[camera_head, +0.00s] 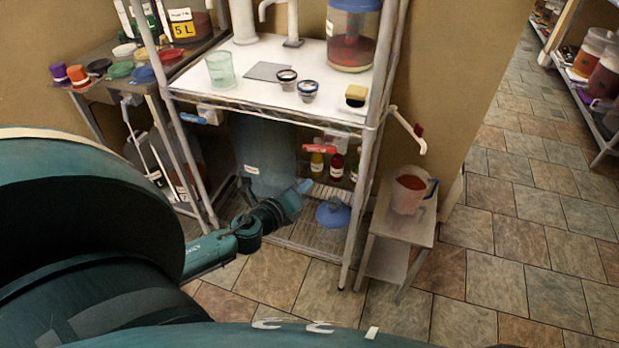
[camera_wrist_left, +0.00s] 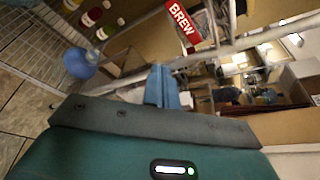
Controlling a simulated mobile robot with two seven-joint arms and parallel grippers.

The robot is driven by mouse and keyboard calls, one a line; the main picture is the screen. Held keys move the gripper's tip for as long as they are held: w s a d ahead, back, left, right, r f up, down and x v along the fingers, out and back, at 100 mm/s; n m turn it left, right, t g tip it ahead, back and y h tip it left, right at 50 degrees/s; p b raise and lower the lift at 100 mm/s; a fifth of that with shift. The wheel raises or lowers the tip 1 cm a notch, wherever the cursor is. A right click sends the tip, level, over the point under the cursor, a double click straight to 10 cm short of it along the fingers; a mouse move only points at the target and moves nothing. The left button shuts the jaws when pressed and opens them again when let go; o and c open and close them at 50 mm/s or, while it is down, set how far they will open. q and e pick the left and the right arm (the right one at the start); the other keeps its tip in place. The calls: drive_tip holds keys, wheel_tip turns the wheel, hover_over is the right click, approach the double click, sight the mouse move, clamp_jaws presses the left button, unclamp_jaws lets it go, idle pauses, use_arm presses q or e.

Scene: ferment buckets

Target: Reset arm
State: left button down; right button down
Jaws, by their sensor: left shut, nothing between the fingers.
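My left gripper (camera_head: 304,187) is in front of the lower part of a metal rack in the head view, with its arm coming in from the left. In the left wrist view its blue fingers (camera_wrist_left: 162,86) are together and hold nothing. The gripper is a little above and left of a blue-topped round jug (camera_head: 333,215) on the rack's bottom shelf. The jug also shows in the left wrist view (camera_wrist_left: 80,63). My right gripper is not in view.
The rack's white top (camera_head: 235,85) holds a green cup (camera_head: 220,70), bowls and a bucket (camera_head: 352,35). A small stool (camera_head: 399,237) carries a pitcher (camera_head: 409,190). A red BREW tag (camera_wrist_left: 184,21) hangs near the gripper. Tiled floor at right is clear.

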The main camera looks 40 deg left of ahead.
use_arm(q)
drive_tip(key=shift+s+d+r, duration=0.1)
drive_tip(key=shift+s+r, duration=0.05)
drive_tip(key=shift+s, duration=0.4)
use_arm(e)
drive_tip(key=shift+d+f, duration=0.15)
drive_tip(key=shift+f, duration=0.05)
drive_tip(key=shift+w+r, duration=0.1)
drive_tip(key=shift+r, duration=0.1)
use_arm(q)
drive_tip(key=s+d+f+n+g+h+p, duration=0.1)
drive_tip(key=s+d+n+g, duration=0.1)
drive_tip(key=s+d+n, duration=0.5)
drive_tip(key=s+d+f+n+g+h+p, duration=0.1)
drive_tip(key=s+d+n+g+h+p, duration=0.1)
drive_tip(key=s+d+n, duration=0.6)
drive_tip(key=d+n, duration=0.3)
drive_tip(key=n, duration=0.4)
drive_tip(key=shift+s+d+f+n+g+h, duration=0.25)
drive_tip(key=shift+d+f+n+g+h, duration=0.05)
drive_tip(key=shift+d+f+n+g, duration=0.1)
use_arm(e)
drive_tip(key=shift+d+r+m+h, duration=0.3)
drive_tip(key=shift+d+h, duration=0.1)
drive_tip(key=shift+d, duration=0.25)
